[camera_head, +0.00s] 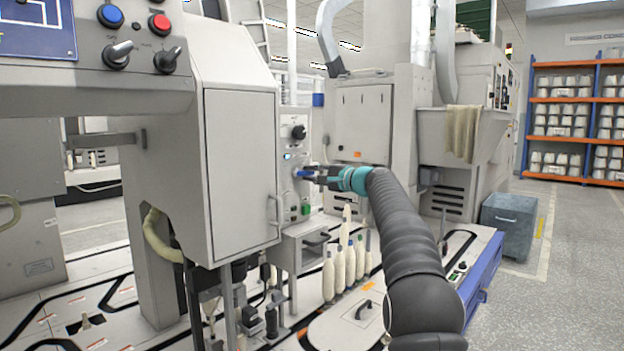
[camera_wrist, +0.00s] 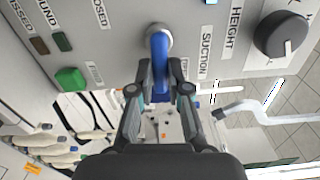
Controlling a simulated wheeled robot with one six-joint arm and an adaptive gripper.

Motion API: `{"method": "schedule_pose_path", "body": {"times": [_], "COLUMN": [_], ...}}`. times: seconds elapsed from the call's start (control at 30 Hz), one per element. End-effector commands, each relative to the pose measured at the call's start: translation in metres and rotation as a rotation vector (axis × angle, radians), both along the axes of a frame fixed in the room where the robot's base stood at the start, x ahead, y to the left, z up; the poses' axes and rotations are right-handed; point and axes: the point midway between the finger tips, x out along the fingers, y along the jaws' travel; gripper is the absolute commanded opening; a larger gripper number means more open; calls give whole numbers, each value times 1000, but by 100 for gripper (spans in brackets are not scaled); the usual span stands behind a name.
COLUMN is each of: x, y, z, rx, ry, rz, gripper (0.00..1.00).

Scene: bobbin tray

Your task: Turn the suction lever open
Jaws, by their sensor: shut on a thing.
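The suction lever is a blue handle (camera_wrist: 160,58) on a round metal pivot on the grey control panel (camera_wrist: 110,38). In the wrist view the word SUCTION is printed beside it. My gripper (camera_wrist: 159,72) has its fingers closed on either side of the lever, near its pivot. In the head view my gripper (camera_head: 308,174) reaches leftward to the panel. A small bit of the blue lever (camera_head: 302,173) shows at its fingertips. The far part of the lever is partly hidden between the fingers.
A black knob (camera_wrist: 281,35) marked HEIGHT and a green button (camera_wrist: 70,79) flank the lever. A grey cabinet (camera_head: 240,165) stands left of the panel. Several cream bobbins (camera_head: 345,265) stand below my arm. A grey bin (camera_head: 510,222) and orange shelves (camera_head: 573,65) are at right.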

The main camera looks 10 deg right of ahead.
Motion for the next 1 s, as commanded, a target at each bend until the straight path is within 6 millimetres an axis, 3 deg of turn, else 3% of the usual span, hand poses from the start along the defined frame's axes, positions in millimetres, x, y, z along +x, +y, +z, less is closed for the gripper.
{"method": "schedule_pose_path", "body": {"times": [0.73,0.77,0.83,1.0], "x": [0,0,0,0], "y": [2,2,2,0], "z": [2,2,2,2], "rx": [-66,-66,-65,-65], "ry": [-50,-50,-51,-50], "rz": [3,3,3,0], "gripper": [0,24,42,42]}}
